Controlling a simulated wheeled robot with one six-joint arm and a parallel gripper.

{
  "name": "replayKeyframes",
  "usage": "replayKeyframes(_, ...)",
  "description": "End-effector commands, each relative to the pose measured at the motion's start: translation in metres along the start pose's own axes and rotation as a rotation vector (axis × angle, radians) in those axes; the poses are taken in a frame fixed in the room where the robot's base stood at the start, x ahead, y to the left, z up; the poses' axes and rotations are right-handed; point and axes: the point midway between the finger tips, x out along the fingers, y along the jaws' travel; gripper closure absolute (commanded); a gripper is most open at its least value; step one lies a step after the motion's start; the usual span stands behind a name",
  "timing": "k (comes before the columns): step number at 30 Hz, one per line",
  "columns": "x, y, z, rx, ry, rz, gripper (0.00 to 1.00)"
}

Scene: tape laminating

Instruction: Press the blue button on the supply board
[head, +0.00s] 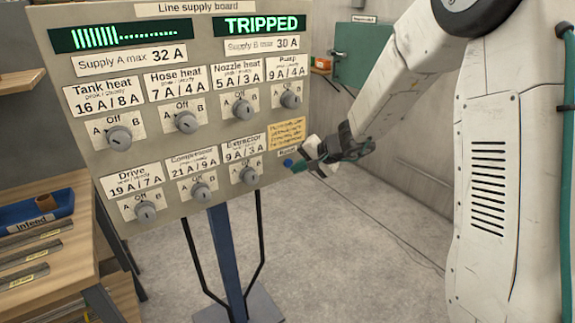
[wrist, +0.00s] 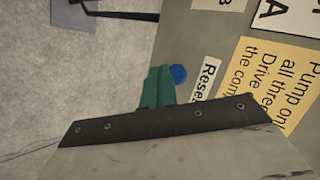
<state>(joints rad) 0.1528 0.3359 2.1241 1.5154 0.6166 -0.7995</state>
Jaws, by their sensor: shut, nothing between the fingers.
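The line supply board (head: 225,185) stands upright on a blue post, with the blue button (head: 288,162) low on its right edge. The blue button also shows in the wrist view (wrist: 178,74), beside a "Reset" label (wrist: 207,79). My gripper (head: 299,166) is shut and empty, its green fingertips close to the button. In the wrist view the green fingers (wrist: 158,87) lie together and hide part of the button's left side. I cannot tell whether they touch it. The right display (head: 252,26) reads "TRIPPED".
Several grey knobs (head: 186,122) sit across the board, the Extractor knob (head: 249,175) nearest my gripper. A yellow note (head: 287,133) is just above the button. A wooden shelf with a blue infeed tray (head: 30,222) stands at the left. Floor to the right of the board is clear.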

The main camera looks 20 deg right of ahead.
Motion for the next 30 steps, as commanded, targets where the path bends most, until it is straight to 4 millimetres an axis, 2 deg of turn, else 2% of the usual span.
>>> replayKeyframes(30,0.0084,-0.0063,-0.0065,0.000,0.000,0.000,1.00)
